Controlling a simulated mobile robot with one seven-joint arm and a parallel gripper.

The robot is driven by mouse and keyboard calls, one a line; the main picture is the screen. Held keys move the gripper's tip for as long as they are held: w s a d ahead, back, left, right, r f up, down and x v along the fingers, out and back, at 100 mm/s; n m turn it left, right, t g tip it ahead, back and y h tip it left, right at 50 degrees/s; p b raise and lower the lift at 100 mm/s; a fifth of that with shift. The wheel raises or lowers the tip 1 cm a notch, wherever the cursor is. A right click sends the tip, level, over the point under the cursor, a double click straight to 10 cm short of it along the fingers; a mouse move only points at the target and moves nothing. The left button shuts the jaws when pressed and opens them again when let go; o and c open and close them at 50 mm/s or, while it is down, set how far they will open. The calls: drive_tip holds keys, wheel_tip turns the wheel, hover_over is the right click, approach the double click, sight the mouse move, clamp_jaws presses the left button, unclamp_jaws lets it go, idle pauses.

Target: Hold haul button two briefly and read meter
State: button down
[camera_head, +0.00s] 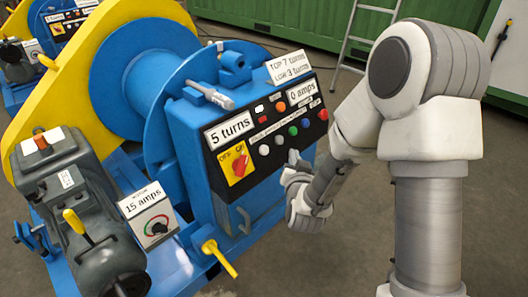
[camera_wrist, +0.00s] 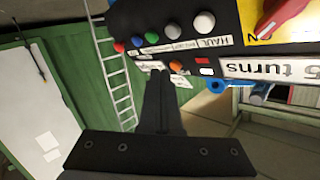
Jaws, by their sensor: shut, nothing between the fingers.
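The control panel (camera_head: 262,139) on the winch's blue box carries a row of round buttons: white (camera_head: 264,150), grey (camera_head: 278,140), green (camera_head: 293,131), blue (camera_head: 305,122) and red (camera_head: 323,114). In the wrist view the panel is upside down, with the white button (camera_wrist: 204,22) and grey button (camera_wrist: 173,32) above a "HAUL" label. Which button is number two is not clearly legible. The meter (camera_head: 301,90) reads "0 amps". My gripper (camera_head: 293,157) is shut and empty, just in front of the panel's lower edge; its fingertips (camera_wrist: 160,73) show no clear contact with a button.
A "5 turns" display (camera_head: 230,130) and a red rotary switch (camera_head: 238,164) are on the panel's left. A motor box (camera_head: 150,216) reads "15 amps". A sign (camera_head: 290,67) stands on top. A yellow lever (camera_head: 218,256) sticks out below. Floor is clear in front.

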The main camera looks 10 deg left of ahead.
sight(268, 148)
drive_tip(key=shift+a, duration=0.1)
drive_tip(key=w+a+f+b, duration=0.2)
drive_tip(key=w+a+f, duration=0.2)
drive_tip(key=a, duration=0.2)
drive_tip(key=shift+w, duration=0.4)
idle(2.1)
drive_tip(key=shift+w+a+f+b, duration=0.1)
drive_tip(key=shift+w+a+b, duration=0.2)
drive_tip(key=shift+b, duration=0.25)
drive_tip(key=shift+w+a+f, duration=0.2)
drive_tip(key=shift+a+f, duration=0.05)
drive_tip(key=shift+a, duration=0.15)
idle(2.6)
drive_tip(key=shift+d, duration=0.1)
drive_tip(key=shift+s+d+r, duration=0.45)
drive_tip(key=shift+s+d, duration=0.05)
drive_tip(key=shift+d, duration=0.1)
